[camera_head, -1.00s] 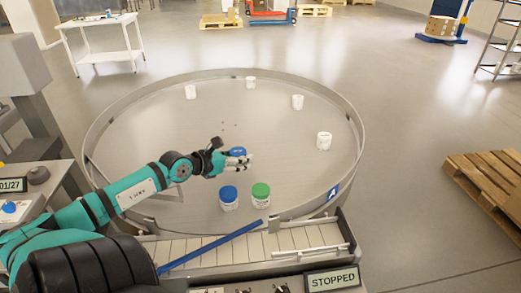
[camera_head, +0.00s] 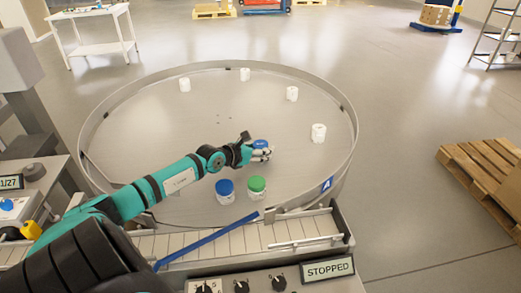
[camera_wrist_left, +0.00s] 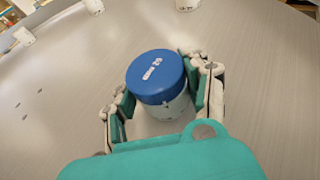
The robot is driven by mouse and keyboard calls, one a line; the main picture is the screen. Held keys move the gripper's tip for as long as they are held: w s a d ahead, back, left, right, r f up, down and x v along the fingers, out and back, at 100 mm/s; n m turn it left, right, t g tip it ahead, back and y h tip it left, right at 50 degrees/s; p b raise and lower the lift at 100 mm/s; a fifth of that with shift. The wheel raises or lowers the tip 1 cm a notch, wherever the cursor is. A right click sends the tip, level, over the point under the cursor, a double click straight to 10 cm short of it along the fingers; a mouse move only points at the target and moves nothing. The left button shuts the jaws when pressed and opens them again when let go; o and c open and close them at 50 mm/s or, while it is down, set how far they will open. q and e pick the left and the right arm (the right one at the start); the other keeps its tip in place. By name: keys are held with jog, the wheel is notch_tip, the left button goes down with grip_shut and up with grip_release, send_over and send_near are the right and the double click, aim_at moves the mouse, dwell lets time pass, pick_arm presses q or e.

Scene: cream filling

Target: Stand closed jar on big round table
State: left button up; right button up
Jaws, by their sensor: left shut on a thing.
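My left gripper (camera_head: 261,151) is shut on a white jar with a blue lid (camera_head: 260,144), over the near middle part of the big round table (camera_head: 175,130). In the left wrist view the blue lid (camera_wrist_left: 156,76) is on the jar and the fingers are on both sides of it. The jar looks about upright; I cannot tell whether its base touches the table. Another blue-lidded jar (camera_head: 225,191) and a green-lidded jar (camera_head: 257,188) stand on the table nearer to me. My right gripper is not in view.
Several white jars stand towards the table's far and right rim, one of them at the right (camera_head: 318,133). A raised metal rim runs round the table. A conveyor (camera_head: 200,243) with a blue bar (camera_head: 210,241) and a STOPPED sign (camera_head: 328,269) lie in front.

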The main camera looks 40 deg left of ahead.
pick_arm(q)
jog(key=shift+f, duration=0.2)
jog(key=shift+f, duration=0.2)
jog(key=o, duration=1.2)
jog(key=shift+r, duration=0.1)
jog(key=shift+r, duration=0.2)
jog(key=shift+s, duration=0.25)
jog(key=p+v, duration=0.1)
jog(key=v, duration=1)
jog(key=shift+s+r, duration=0.1)
jog(key=shift+s, duration=0.15)
